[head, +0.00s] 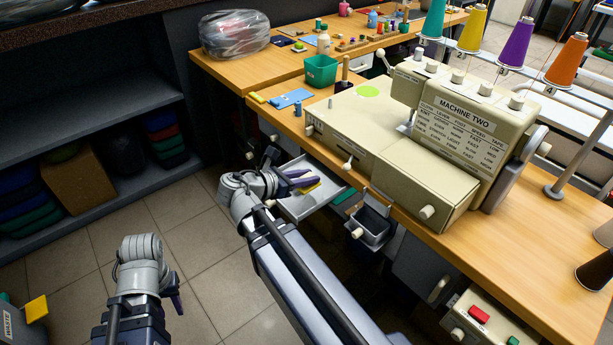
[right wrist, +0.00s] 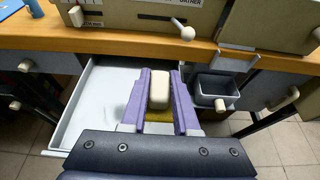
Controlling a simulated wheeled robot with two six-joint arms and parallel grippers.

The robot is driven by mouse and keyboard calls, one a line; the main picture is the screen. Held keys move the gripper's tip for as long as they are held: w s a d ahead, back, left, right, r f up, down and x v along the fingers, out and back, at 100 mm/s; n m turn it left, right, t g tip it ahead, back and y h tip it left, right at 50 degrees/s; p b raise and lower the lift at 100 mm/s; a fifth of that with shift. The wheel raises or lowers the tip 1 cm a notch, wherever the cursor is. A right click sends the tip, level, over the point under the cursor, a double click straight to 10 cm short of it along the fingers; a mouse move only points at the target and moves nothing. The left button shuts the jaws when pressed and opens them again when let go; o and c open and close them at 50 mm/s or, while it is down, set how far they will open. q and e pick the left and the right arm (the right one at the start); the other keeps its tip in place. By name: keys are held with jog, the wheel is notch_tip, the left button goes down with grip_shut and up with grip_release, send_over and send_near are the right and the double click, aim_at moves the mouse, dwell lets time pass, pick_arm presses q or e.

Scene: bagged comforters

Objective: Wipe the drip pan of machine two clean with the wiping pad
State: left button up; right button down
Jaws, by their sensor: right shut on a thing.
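Machine two (head: 455,130) is a beige sewing machine on the wooden table. Its drip pan (head: 322,203) is a shallow light-grey tray sticking out below the table edge; it also shows in the right wrist view (right wrist: 98,95). The visible floor of the pan looks pale, and part is hidden by my gripper. My right gripper (head: 304,180) is over the pan, its purple fingers shut on the wiping pad (right wrist: 159,90), which has a cream grip and a yellowish underside. I cannot tell whether the pad touches the pan. My left gripper (head: 176,300) hangs over the floor, away from the table.
A small grey bin (head: 376,225) hangs right of the pan. A green box (head: 320,69) and blue cloth (head: 290,98) lie on the table. A dark shelf (head: 90,105) stands at left. A grey container with a yellow piece (head: 36,308) is at lower left. Tiled floor between is clear.

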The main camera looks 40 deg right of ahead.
aim_at(299, 194)
jog(key=shift+f+b, duration=2.05)
jog(key=shift+f, duration=0.05)
jog(key=shift+f+b, duration=0.9)
jog(key=shift+b, duration=0.05)
jog(key=shift+w, duration=0.15)
jog(key=shift+w+a, duration=0.2)
jog(key=shift+w, duration=1.35)
jog(key=shift+w+a+f, duration=0.1)
jog(key=shift+w+a, duration=0.05)
jog(key=shift+w, duration=1.4)
